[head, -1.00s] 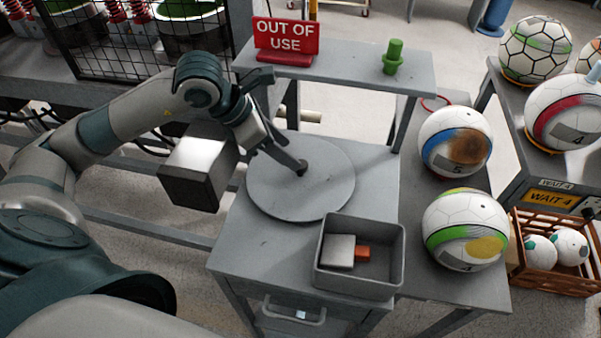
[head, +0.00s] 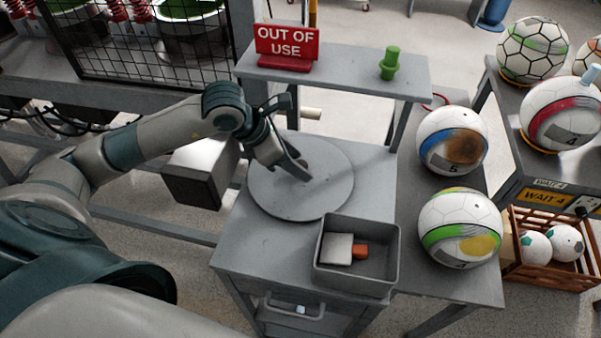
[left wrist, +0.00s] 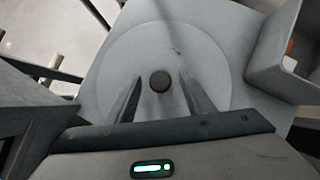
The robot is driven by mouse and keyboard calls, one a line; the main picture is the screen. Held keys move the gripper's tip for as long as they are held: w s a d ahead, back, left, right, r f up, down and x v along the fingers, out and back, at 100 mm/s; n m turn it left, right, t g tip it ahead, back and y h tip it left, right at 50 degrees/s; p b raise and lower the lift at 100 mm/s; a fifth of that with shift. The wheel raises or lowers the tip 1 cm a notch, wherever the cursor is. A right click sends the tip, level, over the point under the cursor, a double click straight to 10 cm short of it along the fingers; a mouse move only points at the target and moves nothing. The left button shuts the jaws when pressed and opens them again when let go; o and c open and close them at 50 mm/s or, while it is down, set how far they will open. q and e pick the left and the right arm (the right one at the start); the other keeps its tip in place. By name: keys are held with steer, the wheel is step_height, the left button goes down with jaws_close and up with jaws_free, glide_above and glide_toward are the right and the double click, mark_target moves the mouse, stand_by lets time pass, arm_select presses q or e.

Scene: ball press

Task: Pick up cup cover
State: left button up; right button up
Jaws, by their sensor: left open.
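The cup cover appears to be the round grey disc (head: 325,198) lying flat on the grey table. A small dark round knob (left wrist: 159,81) stands at its centre in the left wrist view. My left gripper (head: 304,172) is over the disc's middle, with its fingers pointing down toward it. In the left wrist view the open fingers (left wrist: 160,88) lie on either side of the knob, with gaps between. The fingers hide the knob in the head view. No cup can be made out. My right gripper is not in view.
A grey bin (head: 378,285) with a white block and an orange block stands at the table's front right. A raised shelf (head: 345,80) behind holds a red sign (head: 286,42) and a green peg (head: 389,63). Balls (head: 460,228) stand to the right. A wire fence is behind left.

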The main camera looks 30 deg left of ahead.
arm_select(q)
jaws_close()
steer(key=shift+r, duration=0.1)
stand_by(1.4)
